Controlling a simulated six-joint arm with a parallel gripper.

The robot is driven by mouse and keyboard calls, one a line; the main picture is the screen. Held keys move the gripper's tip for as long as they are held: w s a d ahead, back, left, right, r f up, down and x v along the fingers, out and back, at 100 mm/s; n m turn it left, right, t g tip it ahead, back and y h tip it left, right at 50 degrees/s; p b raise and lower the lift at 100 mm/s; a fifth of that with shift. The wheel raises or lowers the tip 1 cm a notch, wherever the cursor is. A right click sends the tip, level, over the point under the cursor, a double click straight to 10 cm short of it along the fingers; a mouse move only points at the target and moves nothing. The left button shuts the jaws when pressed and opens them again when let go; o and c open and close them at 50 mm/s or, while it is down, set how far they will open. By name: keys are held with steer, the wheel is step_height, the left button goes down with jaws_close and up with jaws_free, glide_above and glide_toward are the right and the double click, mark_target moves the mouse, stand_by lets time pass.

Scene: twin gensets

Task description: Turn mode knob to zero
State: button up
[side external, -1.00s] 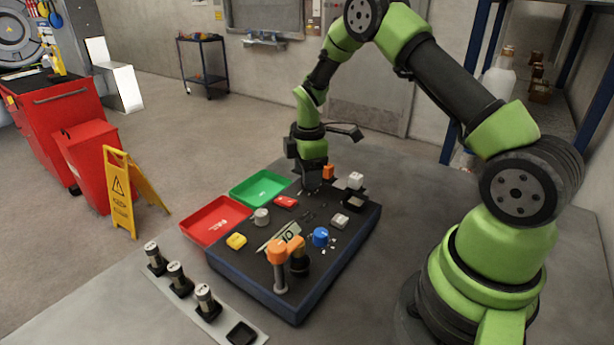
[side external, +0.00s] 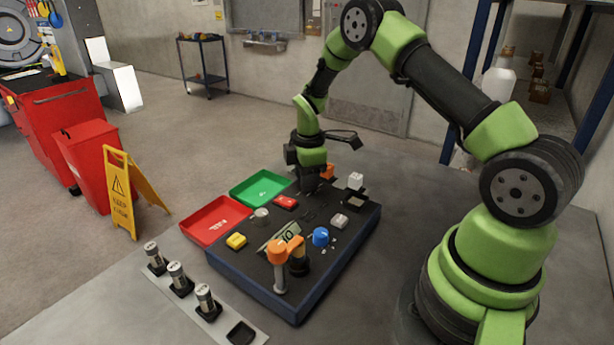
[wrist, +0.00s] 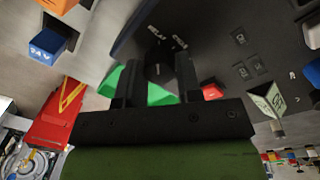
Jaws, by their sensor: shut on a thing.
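My gripper (side external: 310,183) points down at the far edge of the dark panel box (side external: 325,280). In the wrist view my gripper (wrist: 158,72) has its two fingers on either side of a dark round knob (wrist: 158,66) and is shut on it. The knob carries a small pale mark; its exact setting is too small to read. In the side view the knob is hidden by the gripper.
A green tray (side external: 246,197) and a red tray (side external: 195,235) adjoin the box's left side. On the panel are a blue knob (side external: 321,237), a yellow button (side external: 236,241), a red part (side external: 285,202) and an orange-topped lever (side external: 278,252). An orange block (side external: 328,171) is close beside my gripper.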

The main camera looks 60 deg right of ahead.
steer(key=m, duration=1.3)
steer(key=shift+w+g, duration=0.1)
steer(key=shift+g, duration=0.3)
steer(key=m, duration=0.6)
steer(key=shift+m, duration=0.3)
steer(key=m, duration=0.3)
steer(key=shift+m+g, duration=0.3)
steer(key=shift+m, duration=1.6)
steer(key=o, duration=0.9)
